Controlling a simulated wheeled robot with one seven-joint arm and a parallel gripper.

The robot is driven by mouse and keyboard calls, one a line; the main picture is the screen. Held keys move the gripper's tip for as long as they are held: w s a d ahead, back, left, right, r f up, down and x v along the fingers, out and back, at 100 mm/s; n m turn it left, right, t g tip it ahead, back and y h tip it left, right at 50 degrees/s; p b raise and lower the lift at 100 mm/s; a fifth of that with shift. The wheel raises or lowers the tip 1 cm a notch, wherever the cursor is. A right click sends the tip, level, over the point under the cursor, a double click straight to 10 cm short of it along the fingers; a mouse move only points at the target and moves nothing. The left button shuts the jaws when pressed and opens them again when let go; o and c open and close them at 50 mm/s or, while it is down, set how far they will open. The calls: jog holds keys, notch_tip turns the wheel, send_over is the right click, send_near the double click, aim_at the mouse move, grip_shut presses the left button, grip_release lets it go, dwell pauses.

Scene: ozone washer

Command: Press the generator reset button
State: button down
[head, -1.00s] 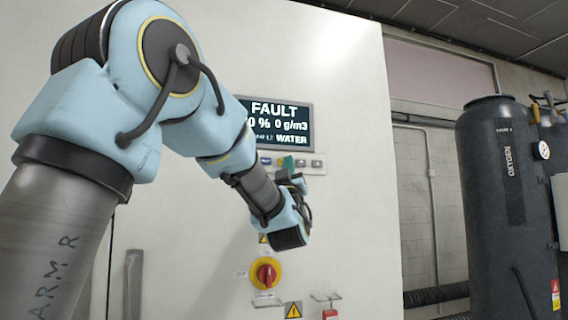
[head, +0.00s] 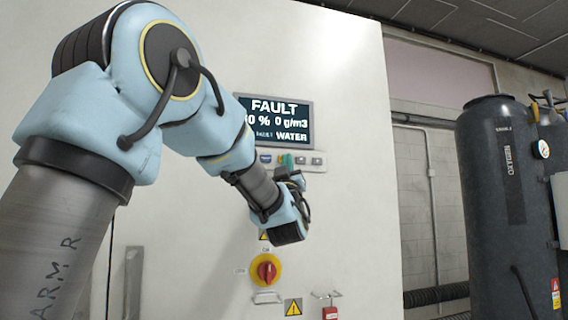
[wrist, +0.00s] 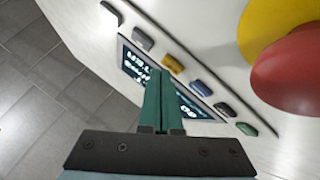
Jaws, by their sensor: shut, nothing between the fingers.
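A row of small buttons lies on the white cabinet under its display. In the wrist view it has a yellow button (wrist: 173,65), a blue button (wrist: 202,89), a black button (wrist: 225,109), a green button (wrist: 247,129) and grey ones (wrist: 143,39). I cannot read which is the generator reset button. My gripper (wrist: 160,74) is shut and empty, its green fingers reaching over the display near the yellow button. I cannot tell contact.
The display (head: 275,121) reads FAULT and WATER. A large red knob (wrist: 295,70) on yellow stands out close to the fingers' right in the wrist view. A red-yellow rotary switch (head: 266,270) is lower on the cabinet. A dark oxygen tank (head: 492,200) stands right.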

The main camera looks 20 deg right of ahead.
jog(key=shift+w, duration=0.35)
dwell(0.7)
jog(key=shift+b, duration=0.4)
jog(key=shift+s+b, duration=0.65)
jog(key=shift+s, duration=0.1)
jog(key=shift+s, duration=0.1)
jog(key=s+b, duration=0.2)
jog(key=s, duration=0.1)
jog(key=s+b, duration=0.1)
jog(key=shift+s+a, duration=0.35)
jog(key=shift+s, duration=0.05)
